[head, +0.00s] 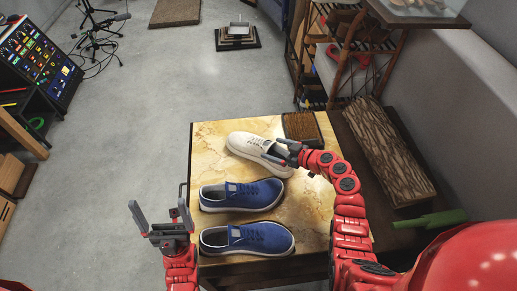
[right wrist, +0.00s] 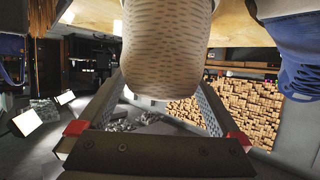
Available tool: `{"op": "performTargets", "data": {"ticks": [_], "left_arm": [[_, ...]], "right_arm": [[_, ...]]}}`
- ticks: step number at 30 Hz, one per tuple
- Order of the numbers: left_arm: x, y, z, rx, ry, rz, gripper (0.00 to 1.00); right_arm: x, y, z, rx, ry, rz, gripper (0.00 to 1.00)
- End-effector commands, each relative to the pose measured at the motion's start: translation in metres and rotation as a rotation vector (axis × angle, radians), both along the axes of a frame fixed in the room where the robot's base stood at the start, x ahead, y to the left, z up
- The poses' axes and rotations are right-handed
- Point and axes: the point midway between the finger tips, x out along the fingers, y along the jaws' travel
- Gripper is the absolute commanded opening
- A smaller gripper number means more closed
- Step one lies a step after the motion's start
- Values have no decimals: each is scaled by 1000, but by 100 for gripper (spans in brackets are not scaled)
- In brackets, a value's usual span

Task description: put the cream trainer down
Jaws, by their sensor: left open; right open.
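The cream trainer (head: 250,144) lies on the yellow-topped table (head: 210,135), above the two blue trainers in the head view. My right gripper (head: 278,154) is at its right end. In the right wrist view, the cream trainer (right wrist: 167,45) sits between the two spread fingers of my right gripper (right wrist: 165,105), which is open. I cannot tell whether a finger touches it. My left gripper (head: 160,215) is open and empty beside the table's left edge.
One blue trainer (head: 240,195) lies just below the cream one, and another blue trainer (head: 246,239) lies nearer me. A brown bristled block (head: 301,127) stands at the table's far right corner. A wooden shelf rack (head: 345,60) stands behind.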

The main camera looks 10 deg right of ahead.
Motion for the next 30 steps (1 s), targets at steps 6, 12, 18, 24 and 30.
{"op": "performTargets", "data": {"ticks": [6, 12, 18, 24, 30], "left_arm": [[0, 0, 15, 0, 0, 0, 100], [0, 0, 17, 0, 0, 0, 100], [0, 0, 18, 0, 0, 0, 100], [0, 0, 18, 0, 0, 0, 100], [0, 0, 18, 0, 0, 0, 100]], "right_arm": [[15, 14, -5, 3, 4, 1, 100], [29, 25, -14, 2, 0, -2, 100], [32, 31, -18, 0, 2, 1, 100], [33, 31, -18, -1, 1, 0, 100], [33, 30, -18, -1, 1, 0, 64]]}}
